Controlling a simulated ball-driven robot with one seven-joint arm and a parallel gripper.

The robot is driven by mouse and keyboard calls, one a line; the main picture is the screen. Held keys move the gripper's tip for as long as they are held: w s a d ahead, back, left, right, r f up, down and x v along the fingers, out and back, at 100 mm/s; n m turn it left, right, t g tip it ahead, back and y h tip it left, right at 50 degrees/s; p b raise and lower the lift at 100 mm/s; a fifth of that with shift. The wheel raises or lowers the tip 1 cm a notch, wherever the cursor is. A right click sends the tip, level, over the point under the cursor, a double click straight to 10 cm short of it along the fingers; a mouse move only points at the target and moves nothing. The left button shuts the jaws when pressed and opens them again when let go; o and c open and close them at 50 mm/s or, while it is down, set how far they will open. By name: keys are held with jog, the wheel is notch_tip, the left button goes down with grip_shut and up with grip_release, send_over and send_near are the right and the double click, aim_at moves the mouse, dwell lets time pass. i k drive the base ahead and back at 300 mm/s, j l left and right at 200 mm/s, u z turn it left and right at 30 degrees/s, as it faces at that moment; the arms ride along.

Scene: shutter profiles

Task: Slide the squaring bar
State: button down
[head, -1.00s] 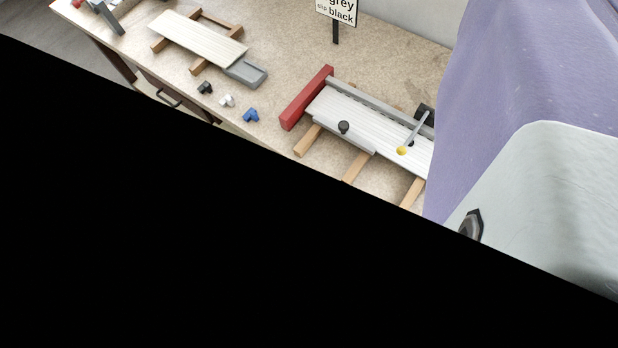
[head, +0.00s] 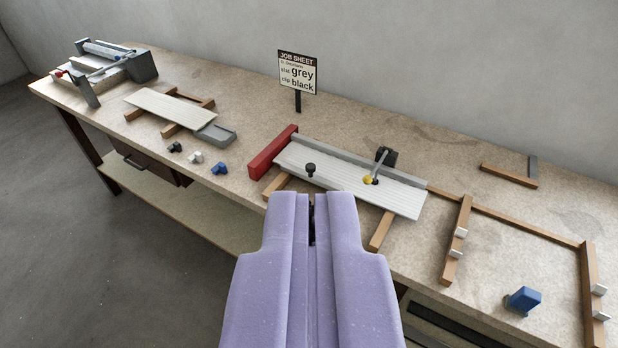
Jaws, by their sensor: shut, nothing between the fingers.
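A slat jig stands at the bench middle. Pale slats (head: 385,197) lie in it against a grey back fence (head: 345,158), with a red block (head: 273,152) at the left end. A lever with a yellow ball (head: 368,180) is at the back. My purple gripper (head: 312,200) is shut and empty, in front of the knob in the picture; contact cannot be told.
Wooden battens (head: 381,231) stick out below the jig. Black, white and blue clips (head: 219,168) lie left. A job sheet sign (head: 297,73) reads slat grey, clip black. A wooden frame (head: 455,240) and blue block (head: 523,299) are at right.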

aim_at(310, 167)
jog(key=i+l+u, duration=0.1)
jog(key=i, duration=0.35)
jog(key=i+l+u, duration=0.1)
jog(key=i+l, duration=0.25)
jog(key=i, duration=0.1)
